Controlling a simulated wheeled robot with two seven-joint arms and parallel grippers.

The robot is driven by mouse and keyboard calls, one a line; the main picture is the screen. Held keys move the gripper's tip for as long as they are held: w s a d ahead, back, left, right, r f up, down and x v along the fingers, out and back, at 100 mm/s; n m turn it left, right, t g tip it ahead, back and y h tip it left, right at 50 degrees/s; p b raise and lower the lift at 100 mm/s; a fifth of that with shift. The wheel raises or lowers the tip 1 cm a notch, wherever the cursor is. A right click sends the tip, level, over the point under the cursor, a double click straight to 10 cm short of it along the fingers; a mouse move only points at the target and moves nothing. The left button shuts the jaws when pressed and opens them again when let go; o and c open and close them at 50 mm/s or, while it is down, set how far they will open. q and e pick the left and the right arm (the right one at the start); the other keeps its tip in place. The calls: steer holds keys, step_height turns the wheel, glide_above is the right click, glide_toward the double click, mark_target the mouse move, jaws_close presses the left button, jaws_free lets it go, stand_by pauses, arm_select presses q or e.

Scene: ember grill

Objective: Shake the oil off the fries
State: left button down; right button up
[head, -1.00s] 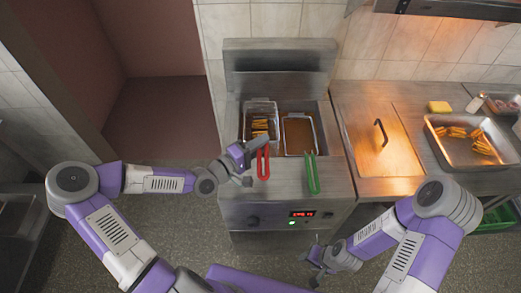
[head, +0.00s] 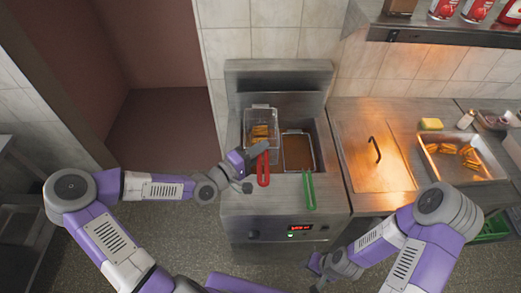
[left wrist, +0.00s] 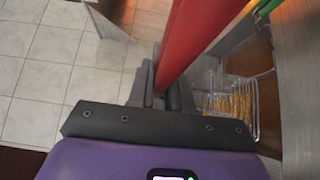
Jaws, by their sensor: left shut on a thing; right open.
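The fry basket with the red handle (head: 263,169) holds golden fries (head: 260,131) at the left side of the fryer (head: 280,210). Its wire basket (head: 261,114) appears raised above the oil well. My left gripper (head: 247,165) is shut on the red handle. In the left wrist view the red handle (left wrist: 190,45) runs up from between the fingers, and the fries (left wrist: 232,103) show in the wire basket at the right. My right gripper (head: 318,272) is open and empty, low in front of the fryer's right side.
A second basket with a green handle (head: 309,190) sits in the right well over brown oil (head: 297,148). A shelf (head: 460,32) with cans hangs at the upper right.

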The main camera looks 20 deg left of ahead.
arm_select(q)
step_height(320, 180, up, 8)
steer(key=p, duration=0.7)
steer(key=shift+r, duration=0.2)
